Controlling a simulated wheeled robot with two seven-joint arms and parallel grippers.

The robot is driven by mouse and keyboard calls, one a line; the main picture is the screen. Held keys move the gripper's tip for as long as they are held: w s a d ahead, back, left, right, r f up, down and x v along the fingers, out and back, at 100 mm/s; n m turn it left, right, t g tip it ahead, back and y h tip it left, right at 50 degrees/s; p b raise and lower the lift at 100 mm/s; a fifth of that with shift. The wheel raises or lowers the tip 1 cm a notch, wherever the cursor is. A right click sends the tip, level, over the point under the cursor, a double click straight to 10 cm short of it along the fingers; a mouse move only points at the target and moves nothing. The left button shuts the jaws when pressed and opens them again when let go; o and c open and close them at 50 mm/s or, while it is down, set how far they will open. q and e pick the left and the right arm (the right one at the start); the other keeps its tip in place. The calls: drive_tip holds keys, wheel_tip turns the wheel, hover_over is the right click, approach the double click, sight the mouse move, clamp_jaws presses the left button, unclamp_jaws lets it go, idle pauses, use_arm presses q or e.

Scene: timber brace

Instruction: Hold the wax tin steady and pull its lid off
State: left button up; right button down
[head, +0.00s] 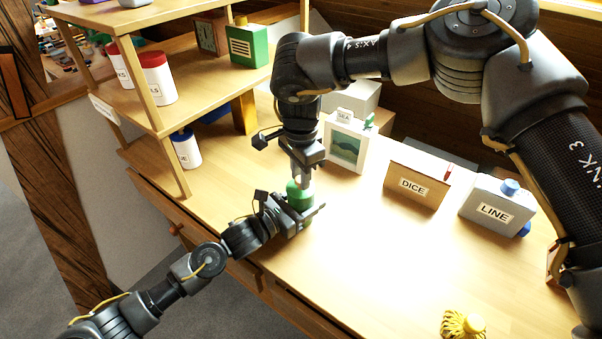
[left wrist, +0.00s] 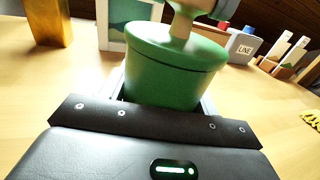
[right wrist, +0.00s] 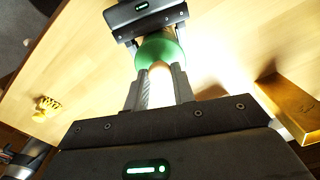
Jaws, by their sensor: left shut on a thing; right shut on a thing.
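The green wax tin (left wrist: 165,85) stands on the bench, its lid (left wrist: 175,45) on top with a thin dark seam below the rim. The tin also shows in the head view (head: 300,192), partly hidden by my grippers. My left gripper (head: 308,212) is shut around the tin's body from the side. My right gripper (head: 302,178) points down from above and is shut on the lid's pale knob (left wrist: 180,25). In the right wrist view the knob (right wrist: 160,72) sits between the fingers, above the green lid (right wrist: 158,52).
Behind the tin stand a SEA picture box (head: 346,146), a DICE box (head: 416,187) and a grey LINE box (head: 494,210). A shelf unit (head: 160,105) with jars is at the left. A yellow tassel (head: 462,324) lies at front right. The bench's middle right is clear.

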drive_tip(key=shift+r, duration=0.15)
idle(0.5)
drive_tip(key=shift+r, duration=0.95)
drive_tip(key=shift+r, duration=2.05)
use_arm(q)
drive_tip(key=o, duration=1.5)
drive_tip(key=shift+c, duration=0.2)
drive_tip(key=b+v, duration=0.2)
drive_tip(key=v, duration=0.8)
drive_tip(key=shift+s+a+f, duration=0.1)
drive_tip(key=shift+s+a, duration=0.15)
use_arm(e)
wheel_tip(320, 180, down, 2)
use_arm(q)
drive_tip(key=shift+s+a, duration=0.45)
drive_tip(key=shift+a, duration=0.05)
use_arm(e)
drive_tip(key=shift+f, duration=0.1)
